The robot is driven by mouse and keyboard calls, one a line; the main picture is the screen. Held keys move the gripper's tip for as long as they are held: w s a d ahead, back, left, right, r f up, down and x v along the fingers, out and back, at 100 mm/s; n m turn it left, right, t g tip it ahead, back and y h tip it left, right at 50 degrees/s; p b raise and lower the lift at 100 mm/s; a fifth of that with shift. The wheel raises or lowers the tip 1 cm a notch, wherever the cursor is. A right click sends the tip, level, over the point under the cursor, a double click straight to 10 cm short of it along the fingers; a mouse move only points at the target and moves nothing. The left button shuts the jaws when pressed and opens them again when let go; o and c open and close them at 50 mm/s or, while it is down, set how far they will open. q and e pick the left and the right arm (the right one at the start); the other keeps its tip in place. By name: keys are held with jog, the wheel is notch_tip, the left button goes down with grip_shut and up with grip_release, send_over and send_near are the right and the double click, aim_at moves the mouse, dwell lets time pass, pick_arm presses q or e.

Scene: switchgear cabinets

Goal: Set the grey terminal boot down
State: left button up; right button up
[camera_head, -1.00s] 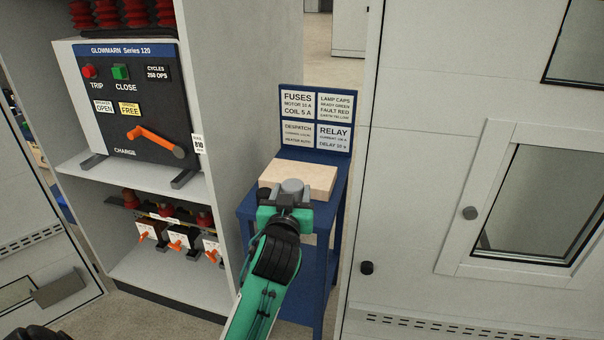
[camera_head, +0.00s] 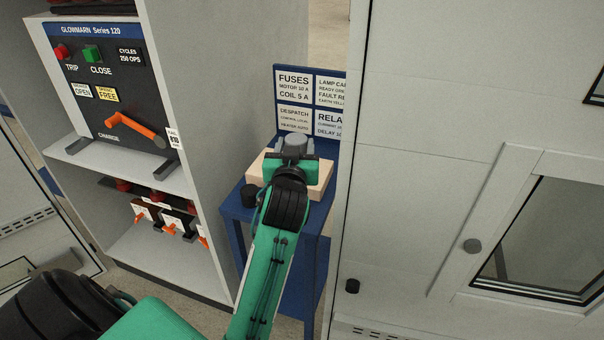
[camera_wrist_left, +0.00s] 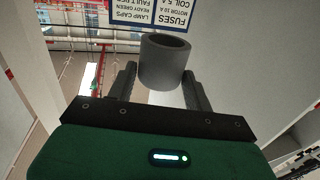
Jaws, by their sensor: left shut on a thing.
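The grey terminal boot (camera_head: 295,142) is a short hollow cylinder. My left gripper (camera_head: 293,158) is shut on it, above the pale wooden block on the blue stand. In the left wrist view the boot (camera_wrist_left: 163,60) sits between the two dark fingers (camera_wrist_left: 163,88), its open end showing. The gripper hides part of the block, so I cannot tell whether the boot touches it. My right gripper is not in view.
The pale block (camera_head: 322,180) lies on the blue stand (camera_head: 232,207), with a small black cylinder (camera_head: 249,195) beside it. A label board (camera_head: 293,100) rises behind. The breaker cabinet (camera_head: 195,110) stands left and a grey cabinet door (camera_head: 410,190) right.

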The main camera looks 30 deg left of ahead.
pick_arm(q)
jog(key=f, duration=0.4)
jog(key=f+b, duration=0.1)
jog(key=f, duration=0.4)
jog(key=f+b, duration=0.1)
jog(key=f, duration=0.4)
jog(key=shift+s, duration=0.3)
notch_tip(320, 180, down, 5)
jog(key=shift+r+b, duration=0.1)
jog(key=shift+b, duration=0.35)
jog(key=shift+f, duration=0.3)
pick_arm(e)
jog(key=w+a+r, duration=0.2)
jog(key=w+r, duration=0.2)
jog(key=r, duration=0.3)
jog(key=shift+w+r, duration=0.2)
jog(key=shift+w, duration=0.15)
pick_arm(q)
jog(key=shift+f, duration=0.1)
jog(key=o, duration=1)
jog(key=shift+c, duration=0.2)
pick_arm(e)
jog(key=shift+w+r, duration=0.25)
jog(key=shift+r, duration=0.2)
